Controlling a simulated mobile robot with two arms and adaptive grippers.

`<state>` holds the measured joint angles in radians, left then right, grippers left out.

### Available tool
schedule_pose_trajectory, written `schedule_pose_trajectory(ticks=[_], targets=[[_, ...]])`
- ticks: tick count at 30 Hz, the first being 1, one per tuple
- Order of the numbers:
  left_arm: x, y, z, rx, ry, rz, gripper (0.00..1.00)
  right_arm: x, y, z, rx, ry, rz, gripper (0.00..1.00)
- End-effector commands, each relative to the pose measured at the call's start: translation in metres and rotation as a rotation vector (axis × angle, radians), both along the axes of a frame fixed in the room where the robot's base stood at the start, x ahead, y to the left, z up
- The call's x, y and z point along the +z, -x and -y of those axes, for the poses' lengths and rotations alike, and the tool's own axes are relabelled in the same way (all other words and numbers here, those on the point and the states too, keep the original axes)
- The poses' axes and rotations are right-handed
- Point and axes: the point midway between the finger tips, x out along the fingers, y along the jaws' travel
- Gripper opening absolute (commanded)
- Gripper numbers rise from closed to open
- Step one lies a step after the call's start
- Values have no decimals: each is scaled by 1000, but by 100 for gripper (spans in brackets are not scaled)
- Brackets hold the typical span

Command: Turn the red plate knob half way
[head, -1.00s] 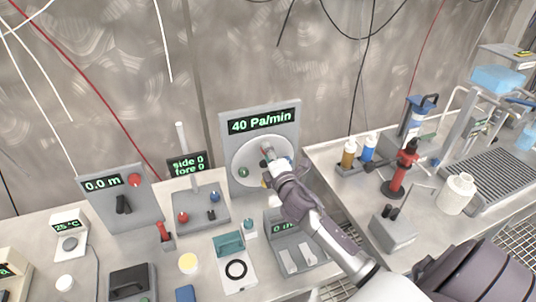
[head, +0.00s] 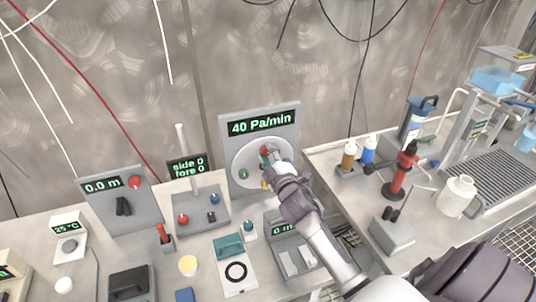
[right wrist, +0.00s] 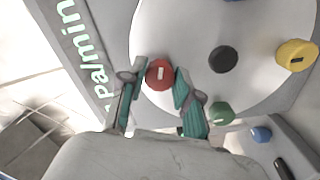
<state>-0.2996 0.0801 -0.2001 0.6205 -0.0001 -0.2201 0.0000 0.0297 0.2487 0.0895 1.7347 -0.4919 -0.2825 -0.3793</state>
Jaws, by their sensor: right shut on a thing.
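The red plate knob (right wrist: 159,75) is a round red knob with a pale mark on the white round plate (right wrist: 185,25). My right gripper (right wrist: 161,80) is shut on it, one teal-padded finger on each side, in the right wrist view. The display (head: 261,123) above the plate reads 40 Pa/min. My left gripper is not in view.
Beside the red knob on the plate are a black knob (right wrist: 223,59), a green knob (right wrist: 221,113) and a yellow knob (right wrist: 297,55). A lever box (head: 200,207) stands left of the panel.

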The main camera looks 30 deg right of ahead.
Motion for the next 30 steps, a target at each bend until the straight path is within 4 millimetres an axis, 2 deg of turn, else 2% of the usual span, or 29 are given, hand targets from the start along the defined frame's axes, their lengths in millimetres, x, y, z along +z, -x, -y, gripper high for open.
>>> schedule_pose_trajectory(ticks=[13,14,18,26,30], targets=[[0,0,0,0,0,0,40,1,0,0,0,-10,3,0],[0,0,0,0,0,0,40,1,0,0,0,-10,3,34],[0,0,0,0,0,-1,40,1,0,0,0,-9,3,57],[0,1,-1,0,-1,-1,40,0,0,0,0,-9,2,58],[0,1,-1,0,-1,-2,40,-1,7,-2,0,-9,1,58]])
